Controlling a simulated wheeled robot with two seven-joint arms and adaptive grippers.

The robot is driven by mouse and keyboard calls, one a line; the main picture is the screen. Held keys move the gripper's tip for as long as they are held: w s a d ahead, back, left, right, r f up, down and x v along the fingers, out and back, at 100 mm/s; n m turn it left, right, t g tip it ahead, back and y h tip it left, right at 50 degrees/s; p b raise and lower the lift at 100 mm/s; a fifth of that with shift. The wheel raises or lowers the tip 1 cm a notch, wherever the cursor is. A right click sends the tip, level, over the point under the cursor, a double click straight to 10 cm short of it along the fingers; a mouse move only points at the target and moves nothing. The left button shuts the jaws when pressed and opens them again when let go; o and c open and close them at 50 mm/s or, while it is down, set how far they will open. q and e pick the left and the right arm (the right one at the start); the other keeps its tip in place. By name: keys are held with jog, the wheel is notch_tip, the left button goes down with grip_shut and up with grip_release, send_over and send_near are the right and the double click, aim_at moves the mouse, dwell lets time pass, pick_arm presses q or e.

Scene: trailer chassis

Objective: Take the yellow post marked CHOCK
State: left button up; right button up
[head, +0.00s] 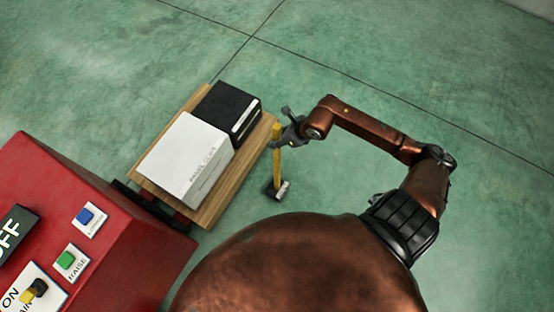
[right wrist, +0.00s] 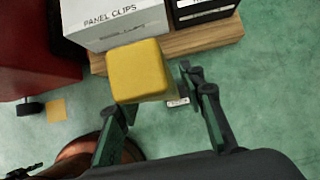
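The yellow post (head: 278,160) stands on the green floor beside the wooden deck, on a dark foot (head: 275,191) with a white label too small to read. My right gripper (head: 279,128) is at the upper part of the post, with its fingers spread. In the right wrist view, the post's square yellow top (right wrist: 140,70) lies toward the fingertips, between the two open fingers of the gripper (right wrist: 155,100). I cannot tell whether a finger touches it. My left gripper is not seen.
A white box marked PANEL CLIPS (head: 187,158) and a black box (head: 226,112) sit on the wooden deck (head: 222,196), close left of the post. A red console (head: 95,215) with buttons stands at the lower left. The floor to the right is clear.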

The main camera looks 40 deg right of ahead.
grip_shut()
dwell(0.6)
jog(key=shift+r, duration=0.1)
